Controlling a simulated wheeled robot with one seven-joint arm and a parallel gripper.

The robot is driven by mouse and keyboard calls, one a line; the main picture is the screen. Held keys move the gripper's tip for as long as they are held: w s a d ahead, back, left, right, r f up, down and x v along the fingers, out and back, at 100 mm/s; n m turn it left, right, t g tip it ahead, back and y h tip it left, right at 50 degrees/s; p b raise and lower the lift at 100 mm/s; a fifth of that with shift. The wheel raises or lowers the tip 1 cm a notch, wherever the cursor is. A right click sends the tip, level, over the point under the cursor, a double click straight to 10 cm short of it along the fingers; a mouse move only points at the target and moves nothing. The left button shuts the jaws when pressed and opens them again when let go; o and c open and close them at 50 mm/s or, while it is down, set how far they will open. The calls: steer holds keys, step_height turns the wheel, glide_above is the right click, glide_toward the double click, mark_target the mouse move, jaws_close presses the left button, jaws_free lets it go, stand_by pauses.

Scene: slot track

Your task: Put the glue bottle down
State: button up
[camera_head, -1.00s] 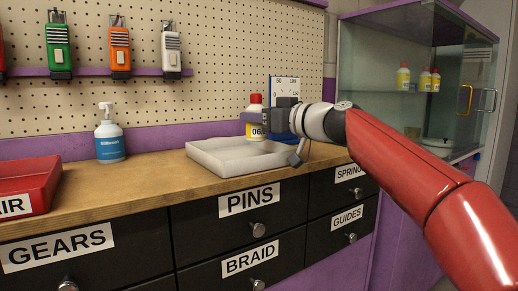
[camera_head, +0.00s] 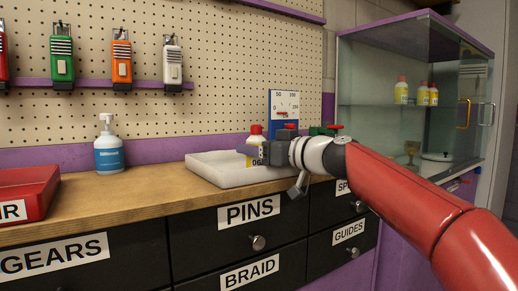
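The glue bottle (camera_head: 256,139) has a red cap and a yellow label with dark digits, partly hidden. It is upright at the back right of the pale grey tray (camera_head: 215,178) on the wooden counter. Its base is hidden, so I cannot tell whether it touches the tray floor. My gripper (camera_head: 249,150) reaches in from the right, low over the tray, with one finger across the front of the bottle. The far finger is hidden, so I cannot see whether the fingers press on the bottle.
A white and blue pump bottle (camera_head: 109,148) and a red bin (camera_head: 28,190) stand to the left. A blue and white gauge board (camera_head: 284,104) stands behind. A glass cabinet (camera_head: 385,125) is at the right. The counter between pump bottle and tray is clear.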

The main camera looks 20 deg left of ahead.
steer(key=shift+d+r, duration=0.1)
steer(key=b+v, duration=0.5)
steer(key=v, duration=0.7)
steer(key=shift+s, duration=0.1)
